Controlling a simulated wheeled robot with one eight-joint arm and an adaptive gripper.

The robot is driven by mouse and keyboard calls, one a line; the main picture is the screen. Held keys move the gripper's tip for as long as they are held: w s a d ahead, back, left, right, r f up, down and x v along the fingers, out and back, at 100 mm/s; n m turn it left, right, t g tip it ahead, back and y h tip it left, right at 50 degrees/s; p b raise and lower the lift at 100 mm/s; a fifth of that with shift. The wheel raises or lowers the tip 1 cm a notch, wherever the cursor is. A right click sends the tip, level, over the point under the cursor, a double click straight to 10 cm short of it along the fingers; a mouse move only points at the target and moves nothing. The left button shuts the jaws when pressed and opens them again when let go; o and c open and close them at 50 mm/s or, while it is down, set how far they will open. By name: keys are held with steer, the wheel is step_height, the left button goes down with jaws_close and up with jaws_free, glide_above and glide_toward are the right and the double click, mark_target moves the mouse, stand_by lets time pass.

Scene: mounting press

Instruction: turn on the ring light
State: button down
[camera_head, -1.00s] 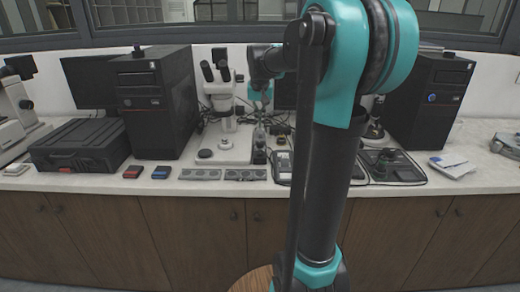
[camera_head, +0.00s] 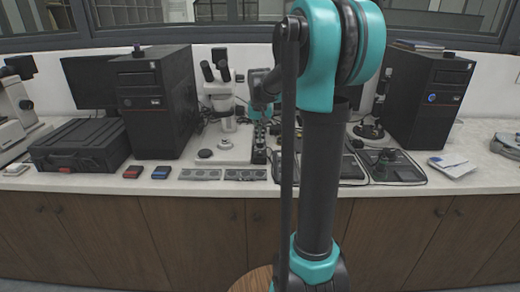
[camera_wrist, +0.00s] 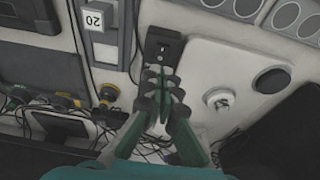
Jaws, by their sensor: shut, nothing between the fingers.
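A small black box with a switch-like detail on top (camera_wrist: 163,43) lies beside the white microscope base (camera_wrist: 240,58) in the wrist view. It looks like the light's control unit, but I cannot read any label. In the head view the box (camera_head: 259,156) sits just right of the microscope (camera_head: 219,92). My gripper (camera_wrist: 165,73) is shut and empty, its fingertips over the near end of the box; I cannot tell whether they touch it. In the head view my gripper (camera_head: 259,119) points down behind the box's front end. The ring light itself cannot be made out.
A round black stage plate (camera_wrist: 271,79) and a metallic knob (camera_wrist: 218,99) are right of the box.

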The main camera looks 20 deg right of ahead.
mark_target(260, 154)
step_height(260, 154, down, 5)
steer(key=shift+r, duration=0.15)
steer(key=shift+f, duration=0.35)
steer(key=shift+s+f, duration=0.2)
steer(key=shift+f, duration=0.2)
steer(key=shift+w+r, duration=0.1)
steer(key=shift+w+d+r, duration=0.15)
steer(key=shift+w+r, duration=0.1)
steer(key=shift+w, duration=0.35)
